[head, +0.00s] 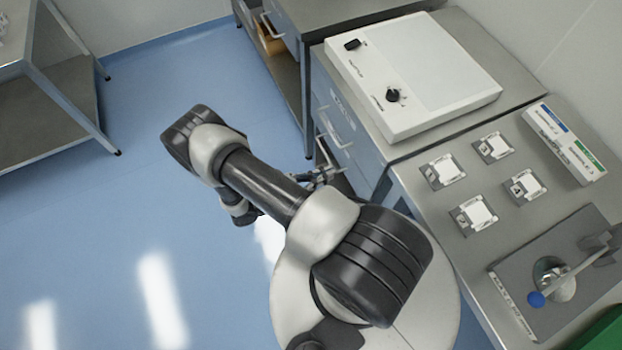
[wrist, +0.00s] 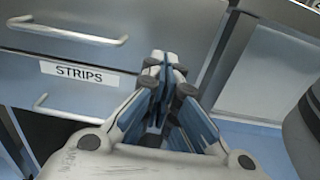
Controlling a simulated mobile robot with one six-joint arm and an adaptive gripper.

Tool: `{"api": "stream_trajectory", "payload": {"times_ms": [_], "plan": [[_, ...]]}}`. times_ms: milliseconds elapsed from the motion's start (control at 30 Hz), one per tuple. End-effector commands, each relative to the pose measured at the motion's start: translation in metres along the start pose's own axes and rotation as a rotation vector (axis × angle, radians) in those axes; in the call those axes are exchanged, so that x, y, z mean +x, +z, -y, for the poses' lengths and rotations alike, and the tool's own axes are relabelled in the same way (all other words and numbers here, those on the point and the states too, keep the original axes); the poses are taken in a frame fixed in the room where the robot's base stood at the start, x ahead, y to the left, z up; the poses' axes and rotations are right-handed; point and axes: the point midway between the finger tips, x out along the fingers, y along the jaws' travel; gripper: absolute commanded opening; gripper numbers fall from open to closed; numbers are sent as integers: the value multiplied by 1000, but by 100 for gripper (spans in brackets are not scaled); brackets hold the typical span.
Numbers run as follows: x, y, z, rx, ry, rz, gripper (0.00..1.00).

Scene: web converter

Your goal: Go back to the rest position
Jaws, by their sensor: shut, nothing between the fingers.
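My gripper (head: 326,176) is beside the drawer fronts of the steel cabinet in the head view, partly hidden by my own arm. In the wrist view, my gripper (wrist: 166,62) has its fingertips together with nothing between them. Behind it is a drawer front (wrist: 95,80) with a white label reading "STRIPS". My arm reaches out over the floor and bends back toward the cabinet. I cannot tell whether the fingers touch the cabinet.
A white device with a black knob (head: 440,75) stands on the cabinet. Several small square trays (head: 442,171), a labelled box (head: 565,143) and a blue-knobbed lever press (head: 537,299) stand on the right bench. A metal shelf (head: 45,110) is at left; blue floor (head: 110,225) is clear between.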

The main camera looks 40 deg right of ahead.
Motion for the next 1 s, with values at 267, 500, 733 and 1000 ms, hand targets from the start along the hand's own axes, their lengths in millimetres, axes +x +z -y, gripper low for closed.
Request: {"api": "stream_trajectory", "payload": {"times_ms": [267, 500, 733, 1000], "plan": [[-37, 0, 0, 1, 1, 0, 0], [-40, 0, 0, 0, 0, 0, 0], [-48, 19, -9, 45, -45, -46, 0], [-74, 107, -28, 238, -247, -262, 0]]}}
